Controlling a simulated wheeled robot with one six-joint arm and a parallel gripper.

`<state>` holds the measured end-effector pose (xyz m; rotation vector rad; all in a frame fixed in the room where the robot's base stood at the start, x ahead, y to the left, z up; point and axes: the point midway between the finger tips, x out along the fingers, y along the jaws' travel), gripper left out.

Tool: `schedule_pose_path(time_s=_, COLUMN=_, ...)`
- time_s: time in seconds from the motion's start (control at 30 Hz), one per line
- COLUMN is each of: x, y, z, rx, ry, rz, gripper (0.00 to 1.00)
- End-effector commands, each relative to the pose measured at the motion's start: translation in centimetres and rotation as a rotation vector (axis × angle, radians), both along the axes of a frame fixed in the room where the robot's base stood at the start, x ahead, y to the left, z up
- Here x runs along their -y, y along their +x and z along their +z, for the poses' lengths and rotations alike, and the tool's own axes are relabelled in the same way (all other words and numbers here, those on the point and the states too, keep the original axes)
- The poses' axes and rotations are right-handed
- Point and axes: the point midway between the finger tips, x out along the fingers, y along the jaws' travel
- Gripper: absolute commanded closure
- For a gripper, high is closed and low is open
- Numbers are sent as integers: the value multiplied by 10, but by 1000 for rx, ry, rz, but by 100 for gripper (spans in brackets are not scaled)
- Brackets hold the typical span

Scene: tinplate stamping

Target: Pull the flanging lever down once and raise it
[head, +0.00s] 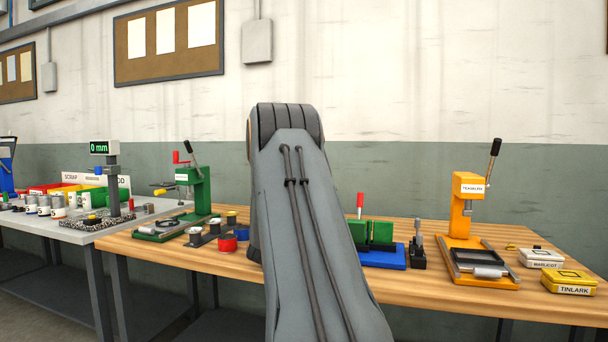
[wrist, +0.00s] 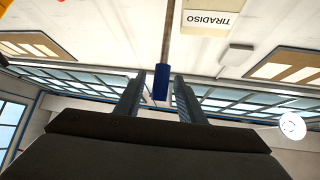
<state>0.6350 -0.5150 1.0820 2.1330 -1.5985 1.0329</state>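In the wrist view a lever with a blue grip (wrist: 161,82) on a thin rod comes in from the top of the picture. My gripper (wrist: 160,78) is open, with one finger on each side of the blue grip and a narrow gap showing on both sides. I cannot tell how far the grip reaches in between the fingers. In the head view my arm hides my gripper and this lever. I cannot tell from a label whether it is the flanging lever.
On the wooden bench (head: 215,261), a green press (head: 201,190) stands left of my arm. A blue-based green tool (head: 381,243), a yellow press (head: 465,205) and small boxes (head: 570,282) stand to the right. A grey table (head: 83,237) with a gauge is further left.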

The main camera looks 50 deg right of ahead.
Motion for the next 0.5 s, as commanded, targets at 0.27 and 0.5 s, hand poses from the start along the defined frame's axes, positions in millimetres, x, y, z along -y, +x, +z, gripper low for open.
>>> schedule_pose_path(time_s=0.27, x=-60, y=-10, z=-9, rx=1, ry=1, rz=4, gripper=64)
schedule_pose_path(time_s=0.5, x=-105, y=-19, z=-10, rx=0, ry=1, rz=2, gripper=64)
